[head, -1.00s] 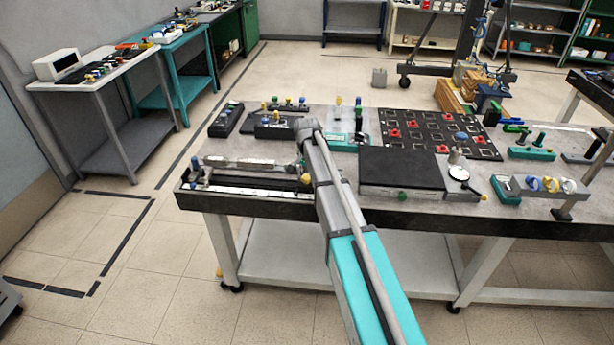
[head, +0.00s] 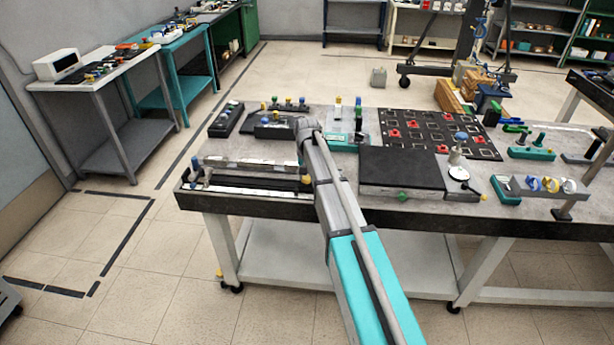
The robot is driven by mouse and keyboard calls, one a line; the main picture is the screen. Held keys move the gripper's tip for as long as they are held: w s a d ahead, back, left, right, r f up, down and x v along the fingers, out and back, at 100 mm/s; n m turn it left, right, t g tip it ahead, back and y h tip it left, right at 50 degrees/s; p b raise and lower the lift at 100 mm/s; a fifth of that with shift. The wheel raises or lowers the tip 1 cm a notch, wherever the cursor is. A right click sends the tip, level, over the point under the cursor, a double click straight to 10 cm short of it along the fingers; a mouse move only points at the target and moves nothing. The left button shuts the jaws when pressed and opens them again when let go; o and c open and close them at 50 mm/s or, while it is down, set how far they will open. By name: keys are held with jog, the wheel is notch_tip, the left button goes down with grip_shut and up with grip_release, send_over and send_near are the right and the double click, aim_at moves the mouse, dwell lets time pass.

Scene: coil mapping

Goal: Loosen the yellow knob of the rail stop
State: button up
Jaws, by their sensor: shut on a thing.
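The rail (head: 250,186) lies along the front left of the table, with a blue-topped post at its left end. The yellow knob (head: 306,179) of the rail stop is near the rail's right end, and only a little of its yellow shows beside my arm. My gripper (head: 303,166) points down at the knob below my wrist. It is small, dark and mostly hidden by my arm. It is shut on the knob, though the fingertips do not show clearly.
A black plate (head: 400,168) lies right of my arm. Behind stand a block with several coloured knobs (head: 275,128) and a black board with red parts (head: 440,132). The table's front edge (head: 260,205) is close to the rail.

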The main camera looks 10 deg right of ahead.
aim_at(307, 177)
jog(key=shift+n, duration=0.6)
jog(key=o, duration=1.1)
jog(key=shift+o, duration=0.2)
jog(key=shift+m, duration=0.4)
jog(key=m, duration=0.5)
notch_tip(307, 177, up, 14)
jog(key=p, duration=1.3)
jog(key=shift+p, duration=0.4)
jog(key=shift+f, duration=0.1)
